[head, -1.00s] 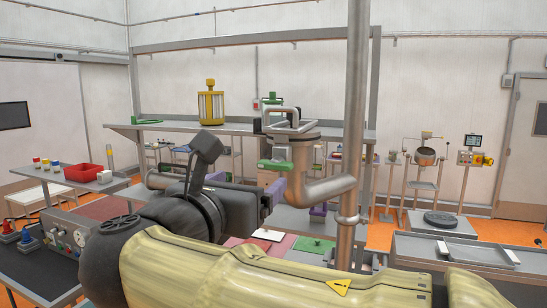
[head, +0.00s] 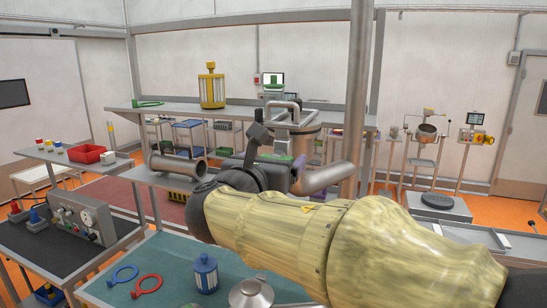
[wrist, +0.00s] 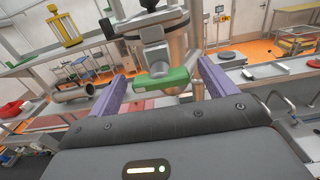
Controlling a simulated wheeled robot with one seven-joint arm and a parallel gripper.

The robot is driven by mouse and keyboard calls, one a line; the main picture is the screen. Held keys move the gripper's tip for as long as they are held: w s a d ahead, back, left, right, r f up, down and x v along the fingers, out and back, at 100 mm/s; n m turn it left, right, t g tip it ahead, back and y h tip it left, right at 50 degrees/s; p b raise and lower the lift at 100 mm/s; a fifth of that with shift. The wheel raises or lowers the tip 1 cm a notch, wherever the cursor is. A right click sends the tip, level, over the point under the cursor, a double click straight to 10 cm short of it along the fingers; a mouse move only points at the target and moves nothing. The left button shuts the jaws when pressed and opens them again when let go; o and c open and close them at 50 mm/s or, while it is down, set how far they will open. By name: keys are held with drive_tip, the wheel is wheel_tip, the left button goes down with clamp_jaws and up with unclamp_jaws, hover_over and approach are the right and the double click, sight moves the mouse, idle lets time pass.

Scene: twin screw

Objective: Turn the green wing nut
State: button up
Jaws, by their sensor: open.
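The green wing nut (wrist: 160,82) shows in the wrist view as a green bar on the front of the metal pipe fitting (wrist: 163,55). My gripper (wrist: 160,76) is open, with one purple finger on each side of the bar. Gaps show between the bar and both fingers, and nothing is held. In the head view the wing nut (head: 276,158) is a small green patch below the vessel with the pipe handle (head: 296,132), partly hidden by my gripper. I cannot tell the exact depth between fingertips and nut.
A thick vertical pipe (head: 357,80) stands right of the nut, and a curved pipe (head: 330,178) joins it. A shelf (head: 170,117) behind bears a yellow-framed lantern-like filter (head: 211,88). A teal bench (head: 165,255) in front holds a blue canister (head: 206,273) and rings.

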drive_tip(key=c, duration=1)
drive_tip(key=shift+f+m+b, duration=0.15)
drive_tip(key=shift+m+b, duration=0.15)
drive_tip(key=shift+b, duration=0.3)
drive_tip(key=shift+d+f+m+b, duration=0.1)
drive_tip(key=shift+f+m+b, duration=0.05)
drive_tip(key=shift+m+b, duration=4.2)
drive_tip(key=shift+a+f+m+b, duration=0.1)
drive_tip(key=shift+f+m+b, duration=0.1)
drive_tip(key=shift+m+b, duration=4.1)
drive_tip(key=shift+d+f+m+b, duration=0.1)
drive_tip(key=shift+f+m+b, duration=0.05)
drive_tip(key=shift+m+b, duration=4.15)
drive_tip(key=shift+m+p, duration=0.5)
drive_tip(key=shift+m, duration=0.25)
